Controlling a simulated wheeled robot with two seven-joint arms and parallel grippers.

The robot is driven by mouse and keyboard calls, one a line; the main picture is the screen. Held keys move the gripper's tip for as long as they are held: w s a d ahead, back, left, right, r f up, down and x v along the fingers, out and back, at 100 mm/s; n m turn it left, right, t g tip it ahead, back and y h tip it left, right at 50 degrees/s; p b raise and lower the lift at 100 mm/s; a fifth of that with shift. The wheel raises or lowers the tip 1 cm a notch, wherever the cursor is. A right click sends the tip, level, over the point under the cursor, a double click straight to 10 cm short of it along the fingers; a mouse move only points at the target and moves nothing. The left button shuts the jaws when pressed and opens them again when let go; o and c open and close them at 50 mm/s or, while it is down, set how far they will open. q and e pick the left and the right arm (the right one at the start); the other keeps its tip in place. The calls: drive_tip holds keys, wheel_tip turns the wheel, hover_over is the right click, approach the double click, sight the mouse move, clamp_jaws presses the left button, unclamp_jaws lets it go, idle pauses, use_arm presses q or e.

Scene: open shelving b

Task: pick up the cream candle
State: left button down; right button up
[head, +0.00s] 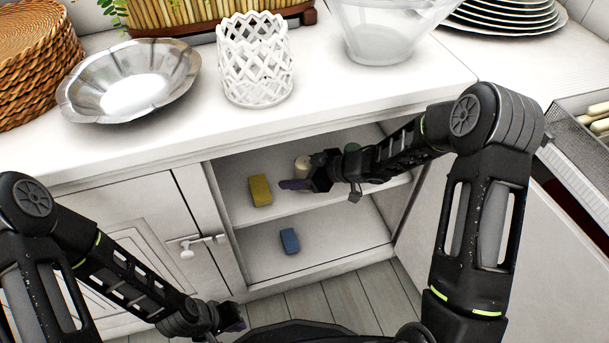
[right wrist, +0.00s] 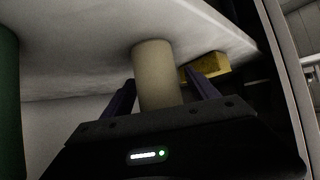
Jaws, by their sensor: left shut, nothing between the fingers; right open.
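The cream candle (head: 302,165) is a short pale cylinder on the upper shelf inside the open cabinet. It also shows upright in the right wrist view (right wrist: 155,70), between the two finger lines of my right gripper (right wrist: 162,92). My right gripper also shows in the head view (head: 297,184), reaching into the cabinet at the candle. Its fingers are open and stand apart on either side of the candle. The candle's lower part is hidden by the gripper body in the right wrist view. My left gripper (head: 232,318) is shut and empty, low in front of the cabinet.
A yellow block (head: 260,190) stands left of the candle on the same shelf. A green object (head: 352,147) is to the right, partly behind my right arm. A blue block (head: 289,240) is on the lower shelf. A white lattice holder (head: 254,62) stands on the countertop above.

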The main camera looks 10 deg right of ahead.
drive_tip(key=shift+c, duration=0.2)
clamp_jaws()
idle(0.7)
